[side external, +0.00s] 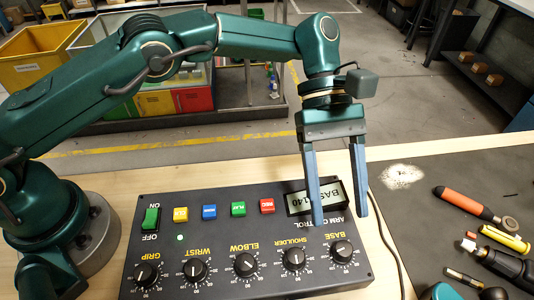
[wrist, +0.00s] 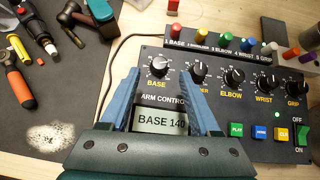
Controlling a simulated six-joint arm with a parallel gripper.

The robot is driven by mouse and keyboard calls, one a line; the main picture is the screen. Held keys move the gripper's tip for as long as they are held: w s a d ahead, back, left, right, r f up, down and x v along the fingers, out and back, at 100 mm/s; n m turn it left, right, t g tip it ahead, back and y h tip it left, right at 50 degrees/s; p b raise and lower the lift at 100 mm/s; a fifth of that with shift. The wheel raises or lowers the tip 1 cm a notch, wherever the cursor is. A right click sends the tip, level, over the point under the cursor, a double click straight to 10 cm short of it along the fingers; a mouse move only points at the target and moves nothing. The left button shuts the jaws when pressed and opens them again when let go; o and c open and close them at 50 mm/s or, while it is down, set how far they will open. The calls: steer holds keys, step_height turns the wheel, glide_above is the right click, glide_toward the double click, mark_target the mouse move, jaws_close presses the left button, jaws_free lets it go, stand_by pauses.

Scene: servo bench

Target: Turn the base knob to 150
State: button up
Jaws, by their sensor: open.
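The base knob (side external: 342,251) is a black dial with a white pointer on the dark control box (side external: 215,282), at the box's right end in the side view. In the wrist view the base knob (wrist: 158,67) sits just beyond my fingertips. The display (wrist: 160,121) reads BASE 140; it also shows upside down in the side view (side external: 331,196). My gripper (side external: 341,220) is open and empty, pointing down above the box. In the wrist view its blue fingers (wrist: 165,88) flank the display, short of the knob. The fingers appear apart from the knob.
Shoulder (side external: 293,258), elbow (side external: 246,264), wrist (side external: 195,271) and grip (side external: 146,275) knobs stand in a row beside it. Coloured buttons (side external: 238,208) and a green switch (side external: 151,218) are on the box. A cable (side external: 387,240) runs nearby; tools (side external: 467,205) lie on a dark mat.

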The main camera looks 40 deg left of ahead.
mark_target(343, 247)
steer(key=shift+s+d+r+n+t+y, duration=0.25)
steer(key=shift+s+n+t+y, duration=0.15)
steer(key=shift+n+t, duration=0.2)
steer(key=shift+s+d+r+n+t+y, duration=0.1)
steer(key=shift+s+d+n+t+y, duration=0.15)
steer(key=shift+s+n+t+y, duration=0.25)
steer(key=shift+s+r+n+t+y, duration=0.15)
steer(key=shift+r+n+t, duration=0.05)
steer(key=shift+n+t, duration=0.35)
steer(key=shift+s+r+n+t+y, duration=0.1)
steer(key=shift+r+n+t+y, duration=0.05)
steer(key=shift+n+t, duration=0.35)
steer(key=shift+x, duration=2.55)
jaws_close()
